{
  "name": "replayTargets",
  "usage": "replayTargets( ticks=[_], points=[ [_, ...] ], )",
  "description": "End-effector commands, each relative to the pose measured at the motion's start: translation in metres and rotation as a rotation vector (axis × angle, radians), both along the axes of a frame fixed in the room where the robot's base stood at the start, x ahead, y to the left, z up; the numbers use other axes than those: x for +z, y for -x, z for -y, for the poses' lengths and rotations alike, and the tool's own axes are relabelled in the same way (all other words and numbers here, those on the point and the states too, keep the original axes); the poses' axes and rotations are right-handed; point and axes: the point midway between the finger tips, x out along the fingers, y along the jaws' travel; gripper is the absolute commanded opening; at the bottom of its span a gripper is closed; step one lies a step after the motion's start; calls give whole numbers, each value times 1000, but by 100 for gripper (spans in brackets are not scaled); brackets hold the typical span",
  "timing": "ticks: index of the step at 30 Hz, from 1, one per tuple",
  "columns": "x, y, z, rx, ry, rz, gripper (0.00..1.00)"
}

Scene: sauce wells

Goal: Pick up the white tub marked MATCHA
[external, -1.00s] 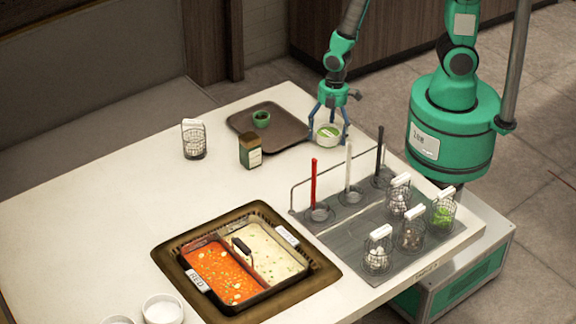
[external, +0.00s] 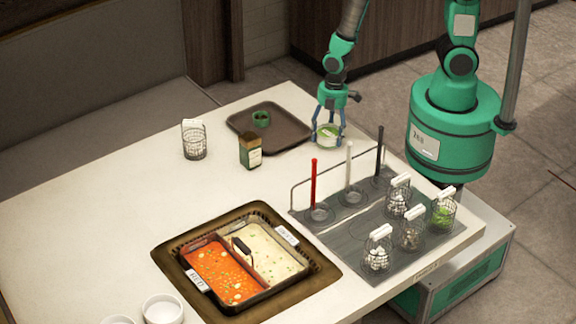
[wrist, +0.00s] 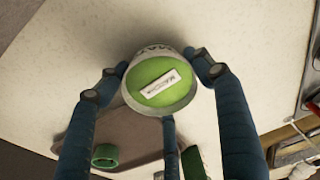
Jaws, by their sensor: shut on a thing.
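The white tub marked MATCHA (external: 327,137) has a green top with a white label reading MATCHA, seen close in the wrist view (wrist: 160,85). My gripper (external: 328,132) is shut on the tub, with blue fingers against its sides; the fingers also show around it in the wrist view (wrist: 160,78). The tub is upright at the right of the brown tray. Whether its base touches the table cannot be told.
The brown tray (external: 285,131) holds a small green cup (external: 261,119). A dark green box (external: 250,151) and a wire basket (external: 194,142) stand to the left. A ladle rack (external: 334,204) and several baskets lie in front. The two-part soup pot (external: 245,268) is nearer the camera.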

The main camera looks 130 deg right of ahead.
Motion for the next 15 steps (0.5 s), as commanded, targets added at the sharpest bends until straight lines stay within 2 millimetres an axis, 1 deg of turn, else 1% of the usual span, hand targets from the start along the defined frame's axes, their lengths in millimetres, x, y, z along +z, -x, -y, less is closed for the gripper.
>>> replayTargets(
  ticks=[8, 11, 15],
  points=[
    [1, 1, -1, 0, -2, -1, 34],
    [5, 1, -1, 0, -1, -1, 34],
    [16, 0, 0, 0, -1, 0, 34]
  ],
)
